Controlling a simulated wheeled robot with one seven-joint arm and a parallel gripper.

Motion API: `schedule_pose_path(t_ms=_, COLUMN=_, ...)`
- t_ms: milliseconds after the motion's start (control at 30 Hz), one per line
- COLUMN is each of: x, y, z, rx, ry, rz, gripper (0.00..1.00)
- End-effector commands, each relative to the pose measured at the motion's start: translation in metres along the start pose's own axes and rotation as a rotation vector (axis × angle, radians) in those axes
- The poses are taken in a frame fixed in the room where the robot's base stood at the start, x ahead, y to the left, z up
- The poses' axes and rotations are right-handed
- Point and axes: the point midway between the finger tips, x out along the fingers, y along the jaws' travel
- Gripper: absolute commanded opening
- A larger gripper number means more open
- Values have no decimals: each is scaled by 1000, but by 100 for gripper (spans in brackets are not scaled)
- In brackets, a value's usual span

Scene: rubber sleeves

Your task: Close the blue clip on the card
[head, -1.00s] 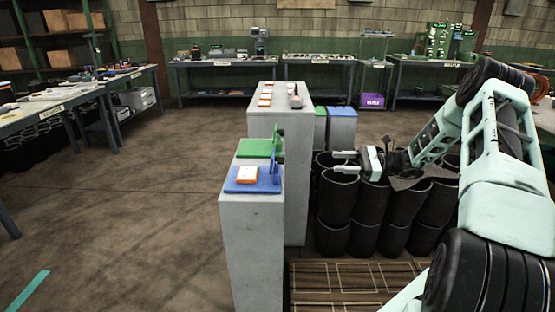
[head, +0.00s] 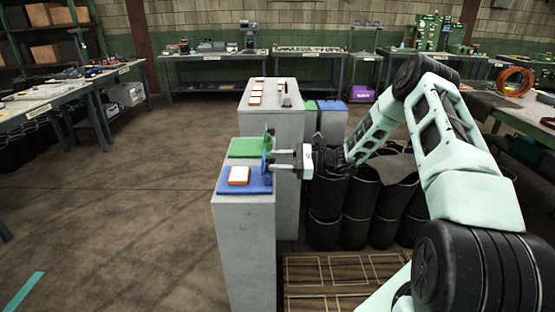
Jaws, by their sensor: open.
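The blue clip (head: 258,187) lies on top of the near grey pedestal. Its flap stands upright along the right edge, so the clip is open. A white card with an orange rim (head: 239,175) lies flat on its base. A green clip (head: 244,148) sits just behind, its flap also upright. My gripper (head: 279,160) is open, to the right of the blue flap, with its fingers pointing left at about flap height. The fingertips are close to the flap; I cannot tell whether they touch it.
A second grey pedestal (head: 272,122) behind holds several orange-rimmed cards and a small dark item. Several black cylindrical sleeves (head: 325,213) stand stacked below my arm. A blue-topped box (head: 333,106) stands behind them. The floor (head: 120,210) on the left is clear.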

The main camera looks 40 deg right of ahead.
Motion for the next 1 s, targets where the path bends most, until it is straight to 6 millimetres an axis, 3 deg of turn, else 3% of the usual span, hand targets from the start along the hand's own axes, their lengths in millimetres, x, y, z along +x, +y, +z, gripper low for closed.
schedule_pose_path(t_ms=333, x=4, y=0, z=0, rx=0, ry=0, rz=-1, gripper=46)
schedule_pose_path(t_ms=500, x=4, y=0, z=0, rx=0, ry=0, rz=-1, gripper=1)
schedule_pose_path(t_ms=1000, x=8, y=-2, z=8, rx=-6, ry=105, rz=28, gripper=2)
